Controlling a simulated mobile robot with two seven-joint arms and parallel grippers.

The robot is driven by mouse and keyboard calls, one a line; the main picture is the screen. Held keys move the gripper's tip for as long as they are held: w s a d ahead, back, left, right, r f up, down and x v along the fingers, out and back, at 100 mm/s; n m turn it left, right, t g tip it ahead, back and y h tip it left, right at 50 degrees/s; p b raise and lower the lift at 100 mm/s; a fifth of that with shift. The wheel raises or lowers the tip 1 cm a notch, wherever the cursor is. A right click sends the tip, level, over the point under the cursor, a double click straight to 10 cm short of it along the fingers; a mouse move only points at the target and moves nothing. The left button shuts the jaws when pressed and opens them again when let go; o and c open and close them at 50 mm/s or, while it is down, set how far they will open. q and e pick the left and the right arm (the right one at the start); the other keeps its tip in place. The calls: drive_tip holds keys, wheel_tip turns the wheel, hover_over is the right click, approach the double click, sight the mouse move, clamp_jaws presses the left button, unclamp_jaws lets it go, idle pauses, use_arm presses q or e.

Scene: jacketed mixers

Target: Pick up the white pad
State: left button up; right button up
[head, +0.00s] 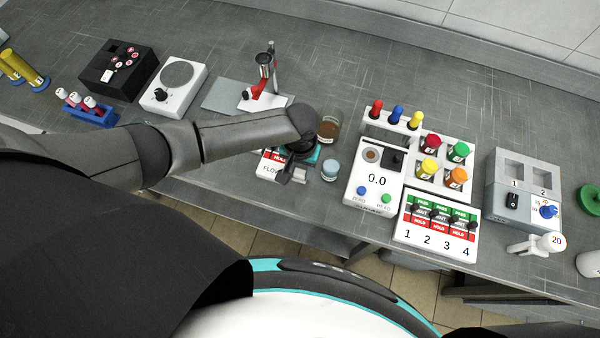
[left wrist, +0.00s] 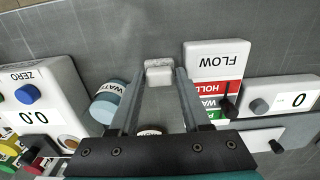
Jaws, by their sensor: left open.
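The white pad (left wrist: 158,72) is a small pale block with rounded corners on the grey bench, seen in the left wrist view. My left gripper (left wrist: 159,88) is open, with one finger on each side of the pad near the fingertips. A gap shows between the fingers, and I cannot tell whether either touches the pad. In the head view my left gripper (head: 291,173) points down at the bench's front edge, between the FLOW card and a blue-lidded jar. The pad is hard to make out there beside the fingers. My right gripper is not in view.
The blue-lidded water jar (left wrist: 108,101) stands close to one finger, and the FLOW card (left wrist: 212,58) lies close to the other. A brown jar (head: 329,126) stands behind the gripper. A white scale (head: 374,182) is to the right. Bare bench lies beyond the pad.

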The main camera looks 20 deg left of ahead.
sight(300, 172)
use_arm(q)
clamp_jaws()
idle(0.3)
drive_tip(key=shift+r, duration=0.1)
wheel_tip(300, 172, up, 20)
drive_tip(key=p, duration=0.3)
idle(0.4)
